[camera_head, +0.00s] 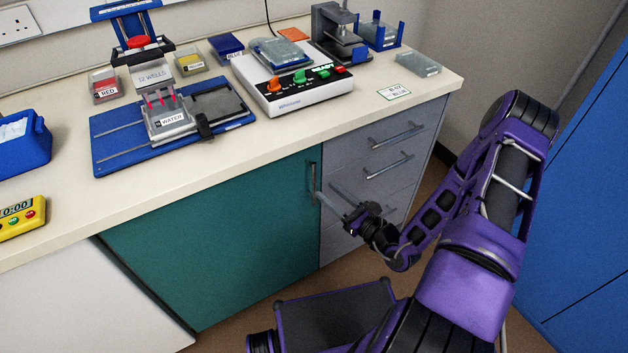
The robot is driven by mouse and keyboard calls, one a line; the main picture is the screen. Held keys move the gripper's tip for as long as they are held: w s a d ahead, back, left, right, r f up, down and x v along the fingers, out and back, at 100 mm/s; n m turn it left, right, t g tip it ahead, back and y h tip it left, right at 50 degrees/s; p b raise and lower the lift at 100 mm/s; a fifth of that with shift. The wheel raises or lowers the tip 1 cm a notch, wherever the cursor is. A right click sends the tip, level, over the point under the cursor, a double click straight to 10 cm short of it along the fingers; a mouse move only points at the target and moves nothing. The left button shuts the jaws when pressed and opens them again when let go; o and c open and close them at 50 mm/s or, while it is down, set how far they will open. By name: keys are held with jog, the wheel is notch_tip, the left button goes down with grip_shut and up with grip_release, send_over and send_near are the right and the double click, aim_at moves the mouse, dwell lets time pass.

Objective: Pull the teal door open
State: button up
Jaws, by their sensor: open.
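The teal door (215,245) is the cabinet front under the bench, left of the grey drawers, and it looks shut. Its vertical metal handle (313,178) is at the door's upper right edge. My gripper (325,193) is open, with its fingers pointing left towards the lower part of the handle. The fingertips are very close to the handle in the picture. I cannot tell whether they touch it or straddle it. No object shows between the fingers.
Grey drawers (345,157) with bar handles stand right of the door, behind my gripper. The bench top (290,140) overhangs the door and carries a blue rack (105,160) and a white device (300,97). Brown floor lies in front. A blue cabinet (585,215) stands at the right.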

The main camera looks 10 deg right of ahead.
send_over(314, 199)
jog(key=shift+w, duration=0.3)
grip_shut()
jog(key=shift+d, duration=0.1)
dwell(1.3)
